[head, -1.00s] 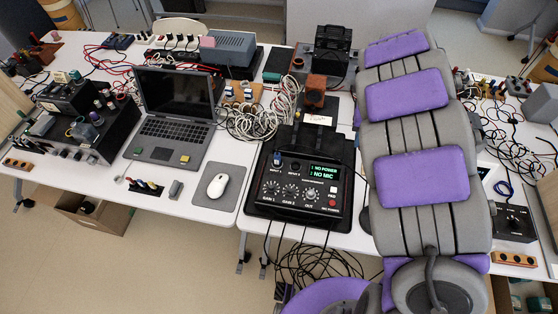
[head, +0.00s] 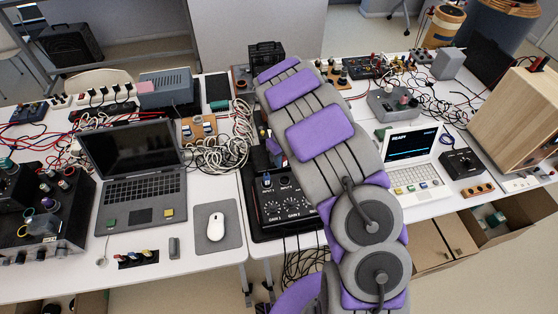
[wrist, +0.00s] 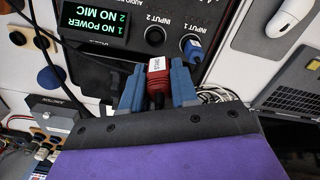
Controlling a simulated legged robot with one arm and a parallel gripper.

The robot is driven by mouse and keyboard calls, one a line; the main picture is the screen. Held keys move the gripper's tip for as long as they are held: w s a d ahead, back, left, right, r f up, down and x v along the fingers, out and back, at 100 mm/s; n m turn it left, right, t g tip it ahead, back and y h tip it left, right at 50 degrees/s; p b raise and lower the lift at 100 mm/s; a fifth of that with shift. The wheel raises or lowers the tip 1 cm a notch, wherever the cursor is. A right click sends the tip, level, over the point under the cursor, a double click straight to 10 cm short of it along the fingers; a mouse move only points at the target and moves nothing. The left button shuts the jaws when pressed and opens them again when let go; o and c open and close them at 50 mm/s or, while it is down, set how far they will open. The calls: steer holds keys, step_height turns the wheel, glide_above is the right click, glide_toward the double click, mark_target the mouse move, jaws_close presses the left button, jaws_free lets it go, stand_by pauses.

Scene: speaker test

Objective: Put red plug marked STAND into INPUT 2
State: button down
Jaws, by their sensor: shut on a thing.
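My gripper (wrist: 157,92) shows in the wrist view, its two blue-grey fingers shut on a red plug (wrist: 157,68) with a white label whose upside-down writing reads STAND. The plug is held just in front of the black audio box (wrist: 119,50), below the INPUT 2 socket (wrist: 155,36) in the picture. It looks apart from the socket. A blue plug (wrist: 193,48) sits in INPUT 1. The display (wrist: 101,30) reads 1 NO POWER, 2 NO MIC. In the head view, my arm covers the right part of the audio box (head: 262,222); my gripper and the red plug are hidden.
A laptop (head: 138,190) and a white mouse (head: 216,226) on a grey pad are left of the box. White cables (head: 222,152) lie coiled behind. A small white laptop (head: 415,178) stands right of my arm. Black cables (head: 303,262) hang below the box.

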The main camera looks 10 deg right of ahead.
mark_target(283, 165)
steer(key=shift+n, duration=0.7)
steer(key=shift+w+d+f, duration=0.1)
steer(key=shift+w+f, duration=0.05)
steer(key=shift+f, duration=2.4)
steer(key=shift+d+f+b, duration=0.35)
steer(key=shift+d+f, duration=0.4)
steer(key=shift+f, duration=0.65)
steer(key=shift+a+f, duration=0.65)
steer(key=shift+a, duration=0.05)
steer(key=shift+d+f, duration=0.2)
steer(key=shift+d, duration=0.3)
steer(key=shift+a+r, duration=0.1)
steer(key=shift+a, duration=0.15)
steer(key=shift+d, duration=0.1)
